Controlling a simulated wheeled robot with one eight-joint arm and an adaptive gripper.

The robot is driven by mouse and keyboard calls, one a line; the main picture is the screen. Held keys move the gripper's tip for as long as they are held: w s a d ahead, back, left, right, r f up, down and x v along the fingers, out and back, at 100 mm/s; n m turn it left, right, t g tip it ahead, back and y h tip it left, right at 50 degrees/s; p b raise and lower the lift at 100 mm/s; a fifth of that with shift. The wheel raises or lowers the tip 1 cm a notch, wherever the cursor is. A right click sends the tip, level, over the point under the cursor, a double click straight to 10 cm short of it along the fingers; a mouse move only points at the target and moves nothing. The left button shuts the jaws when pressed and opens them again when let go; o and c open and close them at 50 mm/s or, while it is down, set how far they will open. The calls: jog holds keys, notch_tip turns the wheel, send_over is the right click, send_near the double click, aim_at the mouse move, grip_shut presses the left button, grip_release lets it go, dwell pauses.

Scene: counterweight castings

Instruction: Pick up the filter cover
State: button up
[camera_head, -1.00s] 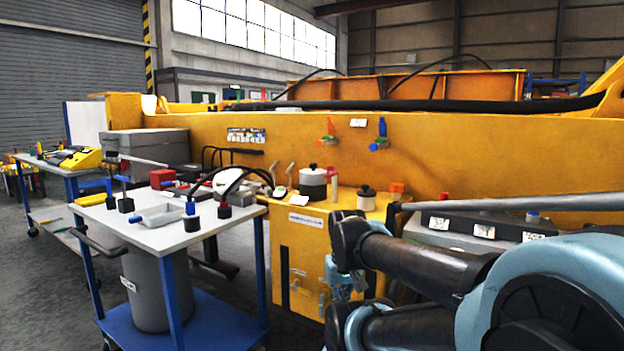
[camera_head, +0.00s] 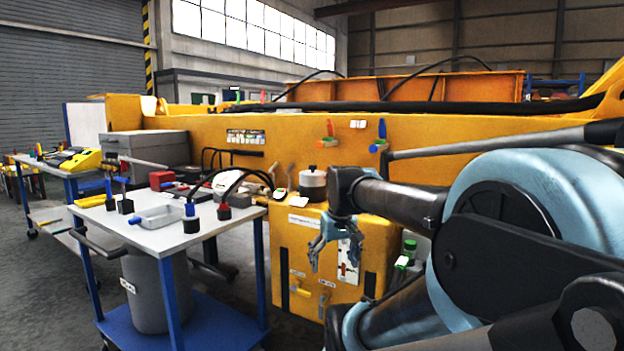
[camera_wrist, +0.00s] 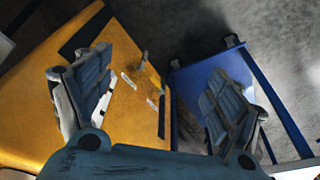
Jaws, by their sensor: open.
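I cannot tell for sure which thing is the filter cover. A light metal canister with a dark knobbed lid (camera_head: 313,183) stands upright on top of the yellow cabinet (camera_head: 290,235). My gripper (camera_head: 334,258) hangs fingers-down in front of the cabinet's front face, below the canister and apart from it. In the wrist view my gripper (camera_wrist: 158,70) has its two fingers spread wide with nothing between them. Behind the gap that view shows the yellow cabinet (camera_wrist: 50,80) at left and blue trolley shelf (camera_wrist: 205,80) at right. My arm hides the cabinet top's right part.
A trolley (camera_head: 150,232) stands left of the cabinet, carrying a tray (camera_head: 160,217), a red box (camera_head: 161,180) and black-based fittings. A long yellow beam (camera_head: 290,150) runs behind. Grey floor shows between trolley and cabinet.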

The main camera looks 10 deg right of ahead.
jog(key=w+r+n, duration=0.2)
jog(key=w+r, duration=1.5)
jog(key=r, duration=0.1)
jog(key=n+t+y, duration=0.1)
jog(key=n+y, duration=0.1)
send_near(314, 166)
jog(key=x, duration=0.9)
jog(key=shift+w, duration=0.1)
jog(key=shift+d+x, duration=0.2)
jog(key=shift+x, duration=1.15)
jog(key=shift+d+x, duration=0.15)
jog(key=shift+x, duration=1.2)
jog(key=shift+w, duration=0.1)
jog(key=shift+c, duration=0.6)
jog(key=c, duration=0.9)
